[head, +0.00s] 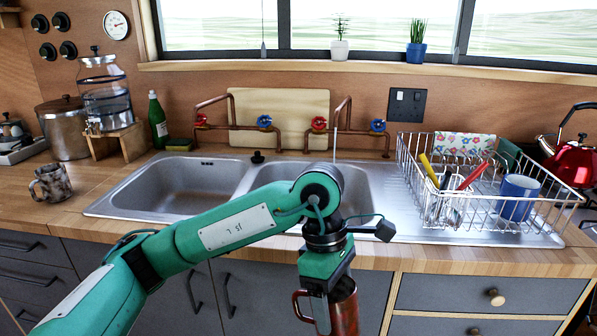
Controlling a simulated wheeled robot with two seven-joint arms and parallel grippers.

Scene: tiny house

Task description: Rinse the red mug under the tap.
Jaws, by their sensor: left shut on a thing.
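The red mug (346,308) is at the bottom of the head view, in front of the counter's drawers and below the countertop edge. My left gripper (322,300) points down and is shut on it; its handle sticks out to the left. The double sink has a left basin (185,187) and a right basin (262,180), partly hidden by my arm. Copper taps with red and blue handles stand behind it. A thin pale stream (335,146) falls from the right tap (348,108); its lower end is hidden behind my arm. My right gripper is out of view.
A wire dish rack (470,222) with a blue mug (519,197) and utensils stands right of the sink. A speckled mug (51,183) is on the left counter. A green bottle (157,121) and a red kettle (572,160) stand farther back.

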